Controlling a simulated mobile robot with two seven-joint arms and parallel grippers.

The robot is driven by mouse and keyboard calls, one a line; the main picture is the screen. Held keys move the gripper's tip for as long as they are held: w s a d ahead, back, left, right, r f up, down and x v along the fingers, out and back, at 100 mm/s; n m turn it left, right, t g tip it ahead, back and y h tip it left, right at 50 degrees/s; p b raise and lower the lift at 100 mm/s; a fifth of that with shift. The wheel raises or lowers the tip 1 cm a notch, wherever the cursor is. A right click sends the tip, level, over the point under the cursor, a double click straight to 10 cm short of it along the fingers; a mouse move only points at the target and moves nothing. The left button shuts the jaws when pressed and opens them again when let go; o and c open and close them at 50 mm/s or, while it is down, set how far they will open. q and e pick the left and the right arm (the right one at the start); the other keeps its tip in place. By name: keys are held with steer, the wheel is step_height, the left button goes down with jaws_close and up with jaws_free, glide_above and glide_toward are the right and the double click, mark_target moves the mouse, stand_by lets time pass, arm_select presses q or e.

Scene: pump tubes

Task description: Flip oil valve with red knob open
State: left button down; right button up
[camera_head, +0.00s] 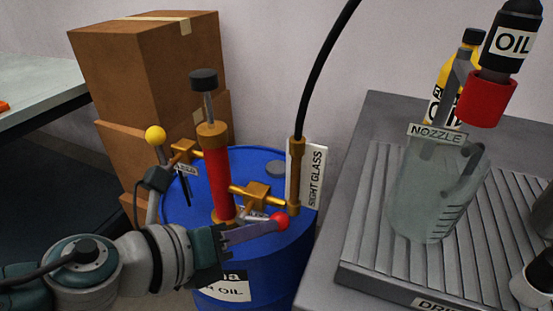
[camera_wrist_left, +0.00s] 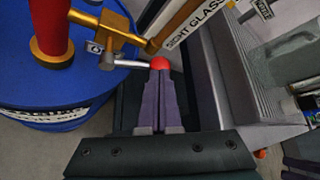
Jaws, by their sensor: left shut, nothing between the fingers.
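The oil valve with the red knob is a brass valve body (camera_head: 256,193) on the blue drum's (camera_head: 262,262) top, beside the red pump (camera_head: 218,183). Its lever ends in the red knob (camera_head: 280,222), pointing right toward the sight glass (camera_head: 308,176). In the left wrist view the red knob (camera_wrist_left: 160,63) sits at the end of a silver lever (camera_wrist_left: 130,63), just beyond my fingertips. My left gripper (camera_head: 272,227) is shut, with its purple fingers together and their tips at or touching the knob. Whether they touch cannot be told.
A second lever with a yellow knob (camera_head: 155,135) stands up left of the pump. A black hose (camera_head: 320,75) rises from the sight glass. A grey drip tray (camera_head: 365,235) with a clear jug (camera_head: 425,195) stands close on the right. Cardboard boxes (camera_head: 150,70) are behind.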

arm_select(q)
steer(key=shift+d+f, duration=0.15)
steer(key=shift+d, duration=0.05)
steer(key=shift+a, duration=0.1)
steer(key=shift+w+a+f+b, duration=0.15)
steer(key=shift+a+b, duration=0.15)
steer(key=shift+a, duration=0.05)
steer(key=shift+w+a+f+b, duration=0.1)
steer(key=shift+a+f+b, duration=0.05)
steer(key=shift+a+b, duration=0.15)
